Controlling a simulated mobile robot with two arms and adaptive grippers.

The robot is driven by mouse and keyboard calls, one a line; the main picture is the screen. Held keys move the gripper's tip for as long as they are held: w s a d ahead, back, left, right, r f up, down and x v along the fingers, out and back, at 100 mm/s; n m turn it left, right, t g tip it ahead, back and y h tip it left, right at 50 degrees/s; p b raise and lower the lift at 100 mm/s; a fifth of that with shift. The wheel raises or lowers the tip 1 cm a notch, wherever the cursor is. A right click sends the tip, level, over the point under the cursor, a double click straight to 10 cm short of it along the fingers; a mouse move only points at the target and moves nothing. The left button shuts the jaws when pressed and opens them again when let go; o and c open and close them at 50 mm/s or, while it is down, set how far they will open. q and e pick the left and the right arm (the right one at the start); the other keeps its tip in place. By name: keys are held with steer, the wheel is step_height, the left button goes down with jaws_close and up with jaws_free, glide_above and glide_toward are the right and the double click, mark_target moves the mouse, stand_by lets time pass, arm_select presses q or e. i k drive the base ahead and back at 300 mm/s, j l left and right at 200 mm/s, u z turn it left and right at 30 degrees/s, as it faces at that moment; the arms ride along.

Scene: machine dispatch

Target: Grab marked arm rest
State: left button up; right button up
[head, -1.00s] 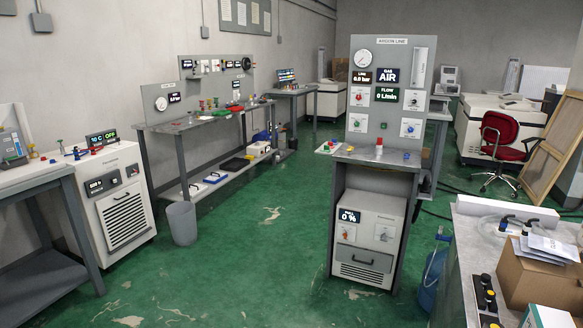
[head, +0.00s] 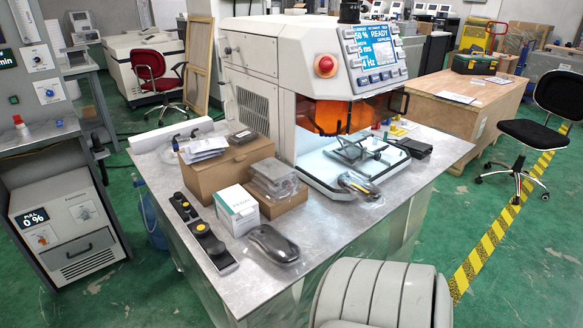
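No arm rest with a clear mark can be made out. A red office chair (head: 151,72) with dark arm rests stands at the back left. A grey padded, ribbed shape (head: 372,294), which looks like a seat back, rises at the bottom edge in front of the metal-topped table; most of it is cut off. A black swivel chair (head: 533,133) stands at the right, and no arm rests show on it. Neither of my grippers is in view.
A bench machine (head: 262,62) with a screen and red stop button stands on the metal-topped table (head: 320,222), among boxes and a black mouse-shaped item (head: 274,244). A wooden crate (head: 466,105) is behind. Green floor is open at right, crossed by yellow-black tape (head: 487,245).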

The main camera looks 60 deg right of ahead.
mark_target(355, 188)
steer(key=z, duration=2.5)
steer(key=i+u, duration=0.15)
